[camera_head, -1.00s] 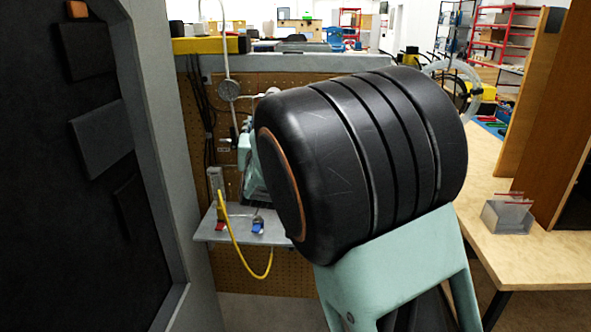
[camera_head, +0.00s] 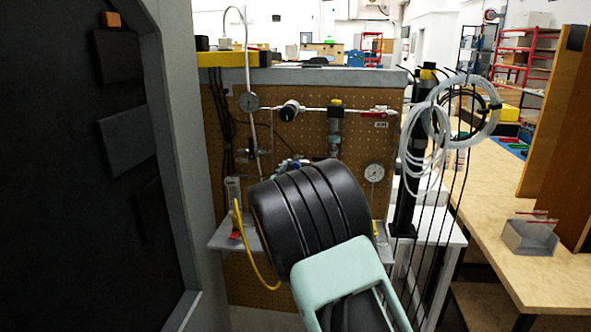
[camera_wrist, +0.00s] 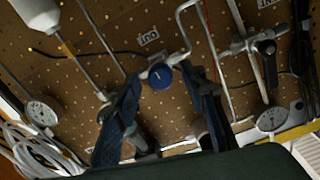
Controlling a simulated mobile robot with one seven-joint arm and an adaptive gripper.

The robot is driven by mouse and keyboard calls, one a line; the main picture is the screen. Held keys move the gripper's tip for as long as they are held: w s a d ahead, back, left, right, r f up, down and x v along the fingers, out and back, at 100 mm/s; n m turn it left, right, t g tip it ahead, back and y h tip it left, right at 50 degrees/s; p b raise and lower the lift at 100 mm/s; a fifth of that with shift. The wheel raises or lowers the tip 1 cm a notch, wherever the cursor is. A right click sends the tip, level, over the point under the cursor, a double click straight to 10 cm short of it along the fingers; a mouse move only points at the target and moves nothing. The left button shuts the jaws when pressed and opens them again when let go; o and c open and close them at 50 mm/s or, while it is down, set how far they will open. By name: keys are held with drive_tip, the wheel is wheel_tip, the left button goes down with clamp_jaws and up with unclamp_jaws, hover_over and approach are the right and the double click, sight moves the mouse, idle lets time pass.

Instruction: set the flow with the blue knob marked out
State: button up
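In the wrist view, a round blue knob (camera_wrist: 160,76) sits on a metal pipe in front of the brown pegboard. A small white label (camera_wrist: 148,38) beside it appears upside down and seems to read OUT. My gripper (camera_wrist: 160,81) is open, one dark blue finger on each side of the knob in the picture. I see no finger clearly touching it, and cannot tell how far beyond the fingertips it lies. In the head view my own arm hides the knob and most of the gripper.
The pegboard (camera_head: 350,150) carries pipes, a red-handled valve (camera_head: 382,111) and gauges (camera_head: 374,173). A grey shelf (camera_head: 222,235) with a yellow hose (camera_head: 250,252) is at left. Coiled clear tubing (camera_head: 440,130) hangs at right. A dark cabinet (camera_head: 90,200) stands close on the left.

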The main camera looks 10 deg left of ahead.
drive_tip(key=shift+w, duration=1.1)
drive_tip(key=shift+c, duration=0.2)
clamp_jaws()
